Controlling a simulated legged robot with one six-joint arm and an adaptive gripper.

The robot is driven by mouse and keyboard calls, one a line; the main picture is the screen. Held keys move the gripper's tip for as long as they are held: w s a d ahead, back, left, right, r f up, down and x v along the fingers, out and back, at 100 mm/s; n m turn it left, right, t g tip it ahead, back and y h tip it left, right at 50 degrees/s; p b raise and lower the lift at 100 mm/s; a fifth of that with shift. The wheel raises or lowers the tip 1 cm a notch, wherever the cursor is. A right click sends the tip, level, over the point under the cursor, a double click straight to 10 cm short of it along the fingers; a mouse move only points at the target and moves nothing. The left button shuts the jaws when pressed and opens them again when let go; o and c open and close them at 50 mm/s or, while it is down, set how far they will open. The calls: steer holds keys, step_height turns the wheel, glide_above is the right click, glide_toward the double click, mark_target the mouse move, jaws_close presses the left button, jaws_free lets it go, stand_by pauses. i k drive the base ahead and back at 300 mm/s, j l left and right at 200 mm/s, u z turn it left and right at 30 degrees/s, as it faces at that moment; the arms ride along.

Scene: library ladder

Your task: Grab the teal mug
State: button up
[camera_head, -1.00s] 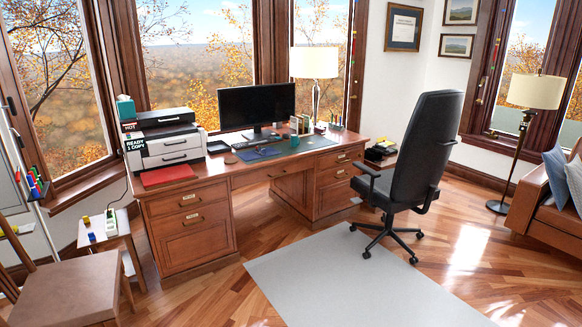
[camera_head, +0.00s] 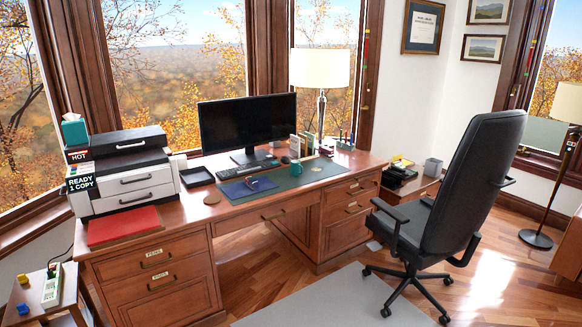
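The teal mug (camera_head: 296,170) is small in view and stands on the dark green desk mat (camera_head: 318,174), on the wooden desk. It is to the right of a blue folder or notebook with glasses on it, and in front of a few upright books. Nothing covers it from this side. My gripper and arm are not in view.
The desk (camera_head: 225,205) holds a printer (camera_head: 125,170), a red folder (camera_head: 122,224), a monitor (camera_head: 248,122), a keyboard (camera_head: 247,169) and a lamp (camera_head: 321,72). A black office chair (camera_head: 478,190) stands at the desk's right front. Floor in front of the desk shows a grey mat (camera_head: 320,300).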

mark_target(296, 166)
steer(key=i, duration=3.5)
steer(key=i+l+u, duration=0.1)
steer(key=i+u, duration=0.4)
